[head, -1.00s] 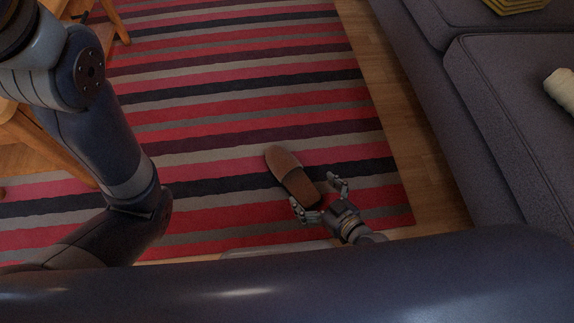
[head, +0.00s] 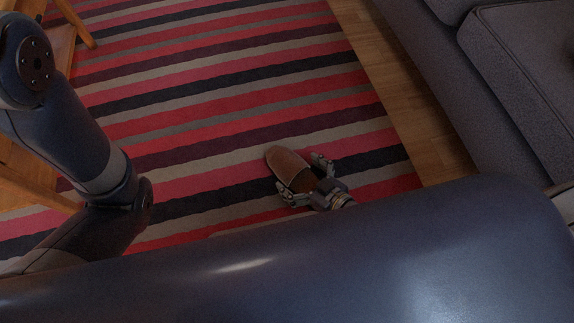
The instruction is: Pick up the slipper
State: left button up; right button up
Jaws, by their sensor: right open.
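The brown slipper (head: 287,165) lies on the striped rug, its rounded toe pointing up and left in the head view. My right gripper (head: 303,177) is open at the slipper's near end, with one finger on each side of it. I cannot tell whether the fingers touch it. The near end of the slipper is partly hidden by the gripper. My left arm comes in from the left, but its gripper is not in view.
The striped rug (head: 230,100) covers most of the floor. A grey sofa (head: 520,80) stands on the right, past a strip of wooden floor (head: 390,75). Wooden furniture (head: 30,180) stands at the left edge.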

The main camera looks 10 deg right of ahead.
jog(key=c, duration=1.2)
jog(key=shift+r, duration=0.15)
